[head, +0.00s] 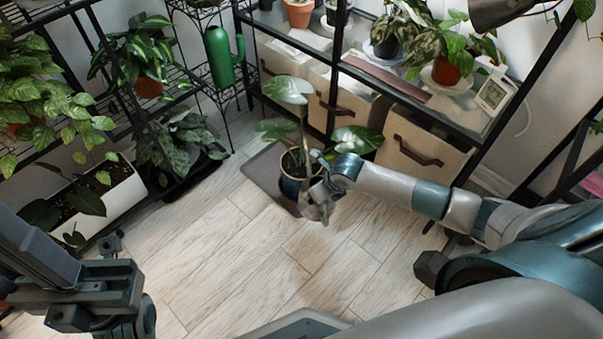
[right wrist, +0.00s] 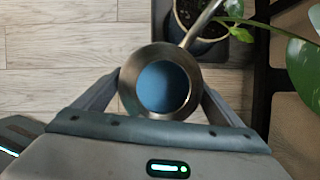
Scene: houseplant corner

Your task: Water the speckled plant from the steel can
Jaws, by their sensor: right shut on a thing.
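A plant with large green leaves and pale markings (head: 291,90) grows in a dark blue pot (head: 291,188) on the floor. The pot and its dark soil (right wrist: 190,12) also show at the top of the right wrist view. My right gripper (head: 322,187) is shut on the steel can (head: 316,206), right in front of the pot. In the right wrist view the can (right wrist: 126,92) shows its round open top with blue inside, and its thin spout reaches over the pot. No falling water is visible. My left gripper (head: 92,290) is at lower left, away from the plant; its jaw opening is unclear.
The pot stands on a grey mat (head: 262,178). Behind it is a black-framed shelf with fabric drawers (head: 415,150). Leafy plants and a white planter (head: 115,195) line the left. The floor in front (head: 240,260) is clear.

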